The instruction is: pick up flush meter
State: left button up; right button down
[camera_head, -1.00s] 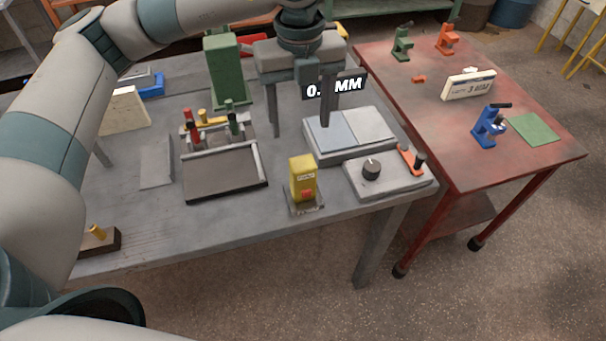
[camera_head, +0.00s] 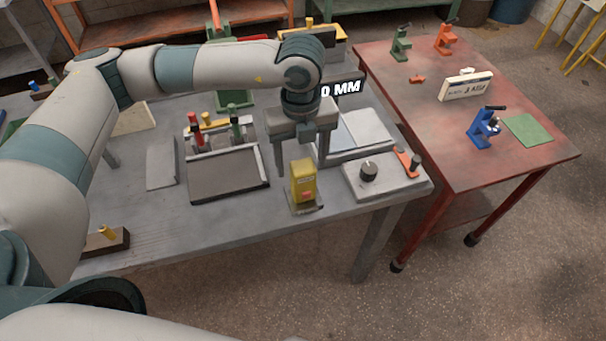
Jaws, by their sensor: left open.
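The flush meter appears to be the yellow upright block (camera_head: 303,182) with a red button on its front. It stands on a small grey base near the front edge of the grey bench. My left gripper (camera_head: 301,160) points down, open and empty. In the picture its fingers are just above and to either side of the meter's top. They look apart from it, though the depth gap is hard to tell. My right gripper is not in view.
A dark tray (camera_head: 228,176) lies left of the meter, with red, yellow and green-handled tools (camera_head: 214,126) behind it. A grey plate with a black knob (camera_head: 369,170) is at right. A red table (camera_head: 430,125) holds clamps (camera_head: 485,128) and a white gauge box (camera_head: 466,85).

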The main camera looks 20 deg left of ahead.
pick_arm(q)
jog(key=shift+f, duration=0.95)
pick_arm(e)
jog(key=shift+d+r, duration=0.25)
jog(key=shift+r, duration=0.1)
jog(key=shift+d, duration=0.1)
pick_arm(q)
jog(key=shift+s+d+f+p, duration=0.1)
jog(key=shift+f+p, duration=0.55)
jog(key=shift+p, duration=0.4)
notch_tip(320, 180, down, 3)
jog(key=shift+r+p, duration=0.1)
jog(key=shift+p, duration=0.7)
jog(key=shift+f, duration=0.55)
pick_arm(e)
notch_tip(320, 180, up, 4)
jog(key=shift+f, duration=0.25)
